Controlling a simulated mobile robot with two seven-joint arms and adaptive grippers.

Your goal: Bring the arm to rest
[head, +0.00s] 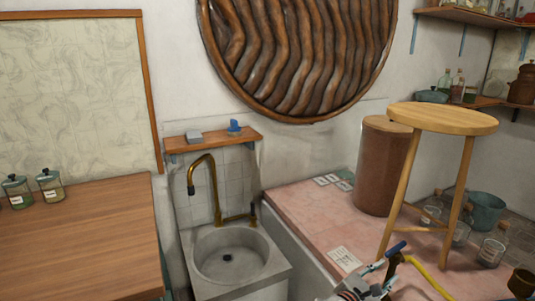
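My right gripper (366,283) shows at the bottom edge of the head view, right of centre, and is partly cut off by the frame. It is beside a small brassy fitting (391,270) with a blue handle (396,248), and seems close to it or overlapping it. I cannot tell whether they touch. The fingers are too small and cluttered to tell whether they are open or shut. My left gripper is not in view.
A wooden stool (443,118) stands on the pink tiled top (305,215), near a brown cylinder (384,165) and several glass jars. A yellow hose (432,279) curves beside the fitting. A sink (230,256) and a wooden counter (80,240) are to the left.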

